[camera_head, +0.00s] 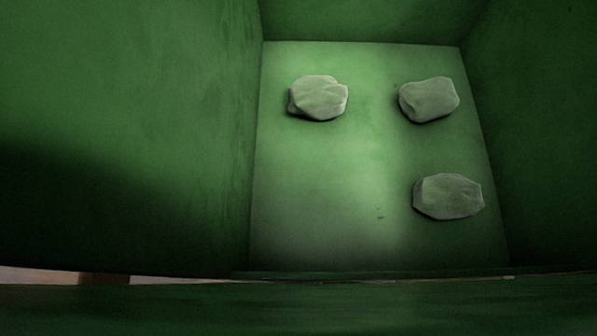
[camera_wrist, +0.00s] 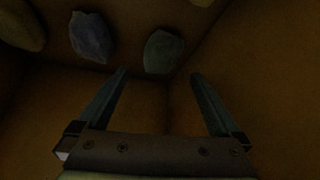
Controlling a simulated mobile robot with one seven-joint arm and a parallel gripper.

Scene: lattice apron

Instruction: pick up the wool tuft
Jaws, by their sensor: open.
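Three pale, rounded lumps lie apart on the floor of a green-walled bin in the head view: one at back left (camera_head: 318,98), one at back right (camera_head: 429,100), one at front right (camera_head: 448,196). They look alike, and I cannot tell which is the wool tuft. My gripper (camera_wrist: 159,73) is open in the wrist view, with nothing between its fingers. Beyond the fingertips are a greenish-grey lump (camera_wrist: 163,51) and, to its left, a blue-grey lump (camera_wrist: 92,37). A brownish lump (camera_wrist: 20,27) is cut by the left edge. My gripper is not visible in the head view.
High walls enclose the bin floor (camera_head: 325,215), with the left wall (camera_head: 130,120) and right wall (camera_head: 545,130) close by. A front rim (camera_head: 350,308) crosses the bottom. The floor's front left is clear. The wrist view is dark and orange-brown.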

